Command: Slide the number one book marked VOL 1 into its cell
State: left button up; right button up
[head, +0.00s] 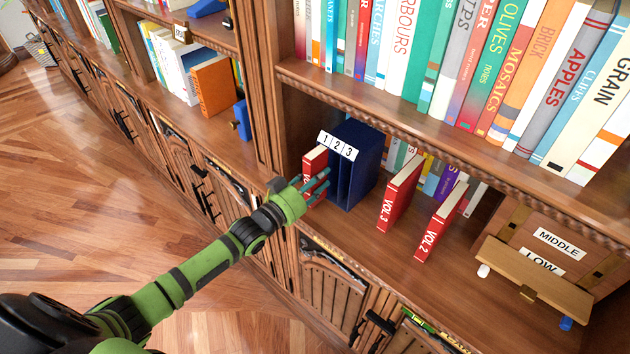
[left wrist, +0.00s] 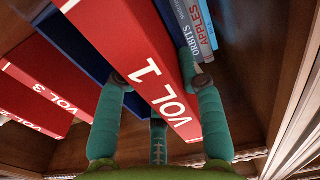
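The red VOL 1 book (head: 314,160) stands upright at the left end of the blue holder (head: 362,150), whose top label (head: 338,144) reads 1, 2, 3. The book's front part sticks out by cell 1; how deep it sits is hidden. In the left wrist view, the VOL 1 book (left wrist: 150,65) lies between the fingers of my left gripper (left wrist: 160,85), with dark blue beside it. The fingertips touch both sides of the book. In the head view my left gripper (head: 318,186) is at its front end. My right gripper is not in view.
Red books VOL 3 (head: 400,193) and VOL 2 (head: 440,222) stand upright on the shelf right of the holder. A wooden box (head: 545,255) with MIDDLE and LOW labels is farther right. A shelf board (head: 420,118) full of books runs above the holder.

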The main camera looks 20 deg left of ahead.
pick_arm(q)
jog(key=o, duration=0.3)
jog(key=shift+r, duration=0.1)
jog(key=shift+s+f, duration=0.1)
jog(key=shift+f, duration=0.1)
jog(key=v, duration=1.1)
jog(key=shift+s+a+r, duration=0.15)
jog(key=shift+s+r, duration=0.05)
jog(key=shift+s, duration=0.2)
